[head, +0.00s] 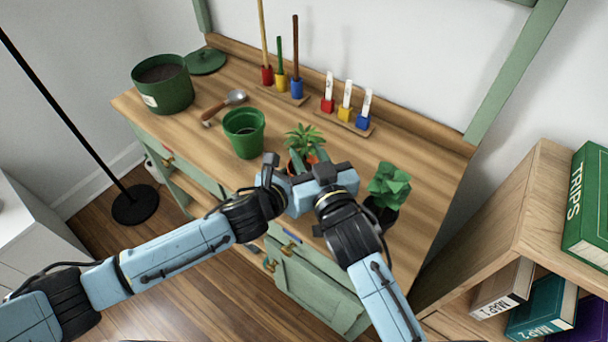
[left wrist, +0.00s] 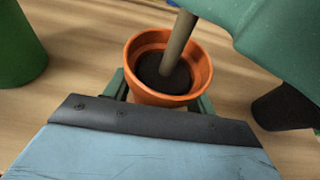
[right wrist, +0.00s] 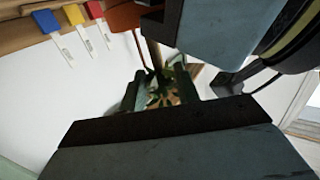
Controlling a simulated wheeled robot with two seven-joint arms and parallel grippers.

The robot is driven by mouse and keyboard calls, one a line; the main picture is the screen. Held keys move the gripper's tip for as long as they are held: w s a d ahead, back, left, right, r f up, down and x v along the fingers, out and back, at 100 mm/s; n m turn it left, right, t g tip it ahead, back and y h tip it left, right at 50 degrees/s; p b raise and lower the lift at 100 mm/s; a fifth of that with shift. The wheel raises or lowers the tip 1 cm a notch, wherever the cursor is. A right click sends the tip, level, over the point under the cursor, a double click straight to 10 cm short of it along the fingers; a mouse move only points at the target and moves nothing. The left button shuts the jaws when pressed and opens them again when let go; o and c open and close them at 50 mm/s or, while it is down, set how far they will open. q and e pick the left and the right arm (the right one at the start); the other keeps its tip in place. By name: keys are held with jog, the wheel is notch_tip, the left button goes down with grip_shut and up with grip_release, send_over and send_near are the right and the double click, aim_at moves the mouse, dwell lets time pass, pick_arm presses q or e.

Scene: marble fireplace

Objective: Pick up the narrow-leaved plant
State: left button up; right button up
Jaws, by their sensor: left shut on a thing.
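The narrow-leaved plant (head: 303,137) stands at the front middle of the bench, its orange pot (head: 313,157) mostly hidden by my grippers. In the left wrist view the pot (left wrist: 150,99) holds dark soil and a brown stem (left wrist: 178,45). My left gripper (left wrist: 162,96) is shut on this pot, with a green finger on either side. My right gripper (head: 310,162) is beside the plant, close to the left one. In the right wrist view its fingers (right wrist: 160,88) are apart, with leaves showing between or behind them; contact cannot be told.
A green pot (head: 244,135) stands left and a broad-leaved plant (head: 389,182) right. Behind are a trowel (head: 224,106), a large soil pot (head: 162,90), tools in coloured blocks (head: 281,82) and labelled markers (head: 345,108). A shelf with books (head: 590,205) is at right.

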jog(key=shift+x, duration=1.35)
grip_shut()
notch_tip(320, 180, up, 10)
jog(key=shift+r, duration=0.1)
pick_arm(q)
jog(key=o, duration=1.1)
jog(key=shift+c, duration=0.2)
jog(key=shift+s+a, duration=0.1)
